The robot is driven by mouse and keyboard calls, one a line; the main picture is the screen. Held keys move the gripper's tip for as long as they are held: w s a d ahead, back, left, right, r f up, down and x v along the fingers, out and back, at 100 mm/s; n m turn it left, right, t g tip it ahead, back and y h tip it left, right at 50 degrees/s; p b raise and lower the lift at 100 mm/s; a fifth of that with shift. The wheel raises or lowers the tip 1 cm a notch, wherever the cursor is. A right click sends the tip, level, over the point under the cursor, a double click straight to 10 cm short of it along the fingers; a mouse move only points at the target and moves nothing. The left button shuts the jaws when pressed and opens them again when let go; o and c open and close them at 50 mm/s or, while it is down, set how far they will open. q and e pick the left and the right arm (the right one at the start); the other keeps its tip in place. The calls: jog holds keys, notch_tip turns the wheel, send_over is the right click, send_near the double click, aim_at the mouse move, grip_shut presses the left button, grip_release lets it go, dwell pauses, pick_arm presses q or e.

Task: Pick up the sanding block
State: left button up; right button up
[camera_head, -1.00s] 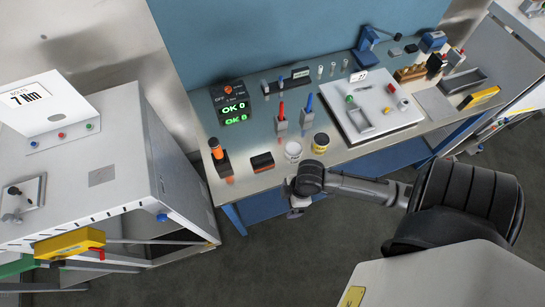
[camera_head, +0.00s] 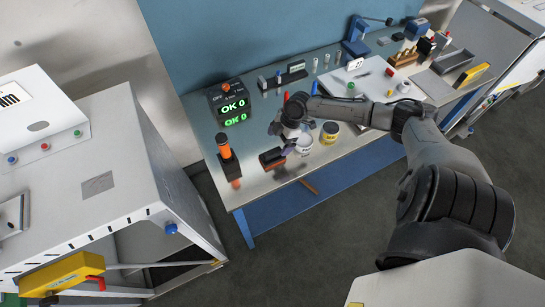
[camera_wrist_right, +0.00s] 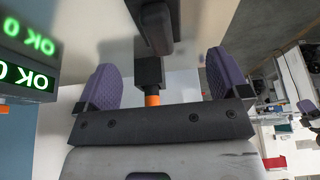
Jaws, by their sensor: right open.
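The sanding block (camera_head: 272,159), dark on top with a reddish-brown side, lies on the grey bench near its front edge. My right gripper (camera_head: 289,141) is open just above and to the right of it, its fingers apart and empty. In the right wrist view, a dark block (camera_wrist_right: 158,24), which seems to be the sanding block, shows at the top between the two purple finger pads. The right gripper (camera_wrist_right: 162,82) does not visibly touch it there. My left gripper is not in view.
A white tub (camera_head: 304,144) and a yellow-labelled tub (camera_head: 329,133) stand close on the right. The display box (camera_head: 229,101) is behind. A white tray (camera_head: 365,75) lies farther right.

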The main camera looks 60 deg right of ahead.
aim_at(273, 151)
jog(key=shift+x, duration=1.85)
jog(key=x, duration=0.4)
jog(key=shift+w+a+p, duration=0.1)
jog(key=shift+p, duration=0.2)
jog(key=shift+w+a+f, duration=0.1)
jog(key=shift+f, duration=0.3)
jog(key=c, duration=1.1)
